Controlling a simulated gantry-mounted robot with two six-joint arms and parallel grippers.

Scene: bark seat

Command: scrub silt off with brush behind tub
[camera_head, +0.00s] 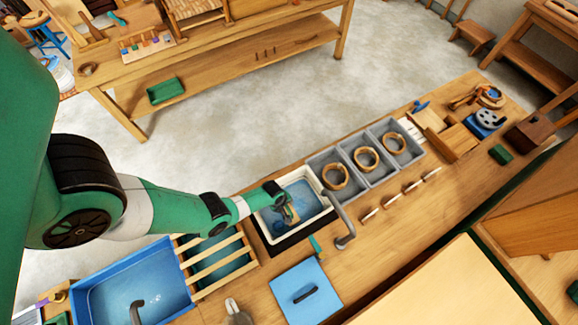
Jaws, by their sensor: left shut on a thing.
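A white-rimmed tub (308,224) of blue water is set in the wooden bench at the middle of the view. My left gripper (287,206) reaches down into the tub from the left. It is shut on a small tan-brown thing (293,217) at the water; the gripper partly hides it, and I cannot tell whether it is a brush or a dirty piece. A small teal-handled tool (316,245) lies beside the tub on the near side; I cannot tell whether it is a brush. Silt cannot be made out. My right gripper is not in view.
A grey tap (343,222) stands at the tub's right edge. Grey bins (353,161) with wooden rings lie beyond it. A slatted rack (215,262) and blue basin (137,287) are to the left. A blue mat (291,277) with a dark object lies in front.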

